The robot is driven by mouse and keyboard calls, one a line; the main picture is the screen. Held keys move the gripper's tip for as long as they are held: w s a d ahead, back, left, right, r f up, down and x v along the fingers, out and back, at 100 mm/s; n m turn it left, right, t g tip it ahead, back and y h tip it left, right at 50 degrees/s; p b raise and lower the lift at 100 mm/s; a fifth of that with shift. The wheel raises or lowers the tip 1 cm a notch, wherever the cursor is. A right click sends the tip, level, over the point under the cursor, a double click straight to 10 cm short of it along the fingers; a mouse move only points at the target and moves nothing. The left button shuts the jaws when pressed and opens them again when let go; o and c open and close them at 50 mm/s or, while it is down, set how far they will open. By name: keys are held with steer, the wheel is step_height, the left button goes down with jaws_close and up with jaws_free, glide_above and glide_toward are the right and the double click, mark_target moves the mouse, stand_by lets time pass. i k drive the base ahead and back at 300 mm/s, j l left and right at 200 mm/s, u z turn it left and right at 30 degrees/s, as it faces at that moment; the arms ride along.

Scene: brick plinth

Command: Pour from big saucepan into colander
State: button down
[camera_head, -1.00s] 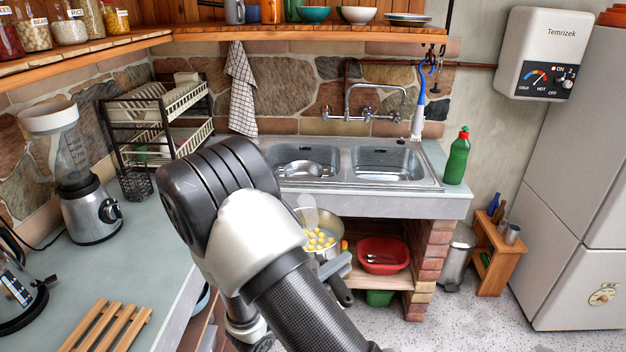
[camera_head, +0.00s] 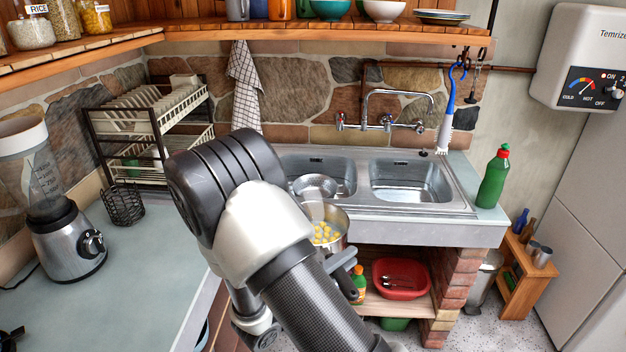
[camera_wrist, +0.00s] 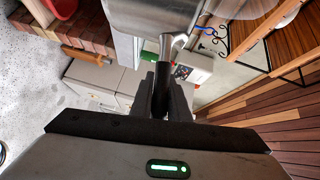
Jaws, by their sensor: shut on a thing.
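The big saucepan (camera_head: 341,217) is metal and holds round yellow pieces, seemingly in liquid. It looks about upright in front of the sink's left basin, partly hidden by my arm. My gripper (camera_head: 346,278) is shut on its handle. In the wrist view my gripper (camera_wrist: 163,98) closes around the dark handle, and the underside or side of the saucepan (camera_wrist: 150,18) shows at the top. The metal colander (camera_head: 316,182) sits in the left basin, behind the saucepan; its lower part is hard to make out.
The right sink basin (camera_head: 405,183) looks empty. A green bottle (camera_head: 493,180) stands on the counter at the right. A tap (camera_head: 388,126) rises behind the basins. A red tub (camera_head: 401,287) sits on the shelf below. A dish rack (camera_head: 150,125) and blender (camera_head: 65,240) stand at left.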

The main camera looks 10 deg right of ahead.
mark_target(327, 186)
steer(key=i, duration=1.6)
